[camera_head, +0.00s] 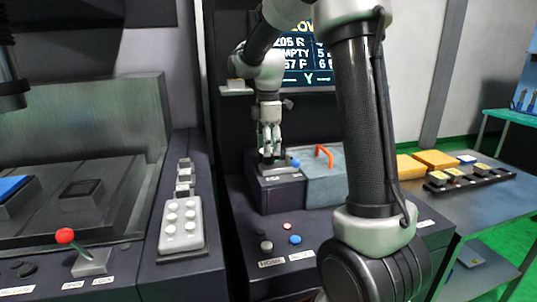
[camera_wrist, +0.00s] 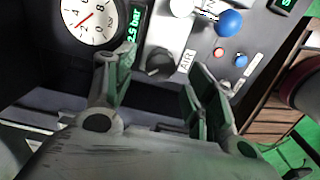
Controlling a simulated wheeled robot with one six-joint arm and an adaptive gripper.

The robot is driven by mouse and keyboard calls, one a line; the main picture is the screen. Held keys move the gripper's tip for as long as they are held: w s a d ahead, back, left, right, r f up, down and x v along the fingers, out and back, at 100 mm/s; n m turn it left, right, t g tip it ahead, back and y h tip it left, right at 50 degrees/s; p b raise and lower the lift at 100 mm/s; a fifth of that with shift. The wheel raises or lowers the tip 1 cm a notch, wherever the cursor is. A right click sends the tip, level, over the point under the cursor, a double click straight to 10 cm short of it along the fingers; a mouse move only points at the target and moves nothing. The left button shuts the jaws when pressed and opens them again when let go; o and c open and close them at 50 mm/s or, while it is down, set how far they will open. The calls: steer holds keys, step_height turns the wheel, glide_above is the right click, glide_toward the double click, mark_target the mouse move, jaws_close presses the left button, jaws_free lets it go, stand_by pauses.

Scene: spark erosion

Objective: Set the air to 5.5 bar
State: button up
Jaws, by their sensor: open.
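In the wrist view a white round gauge (camera_wrist: 92,18) with a red needle is at the upper left, cut by the frame edge. A green digital readout (camera_wrist: 133,28) beside it seems to read 2.5 bar. A dark round knob (camera_wrist: 158,63) sits next to the AIR label (camera_wrist: 187,61). My gripper (camera_wrist: 161,59) is open and empty, its two fingers on either side of the knob in this picture. I cannot tell whether they touch it. In the head view my gripper (camera_head: 270,150) points down over the dark box; the knob is not made out there.
A blue ball-shaped knob (camera_wrist: 229,22), a red button (camera_wrist: 219,53) and a blue button (camera_wrist: 241,61) lie right of the AIR label. In the head view, an orange handle (camera_head: 323,155) stands right of my gripper, and a red-topped lever (camera_head: 65,236) is at the left.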

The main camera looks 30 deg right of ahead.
mark_target(269, 160)
steer(key=shift+f, duration=1.6)
steer(key=c, duration=1.1)
steer(key=shift+o, duration=0.2)
steer(key=shift+m, duration=0.3)
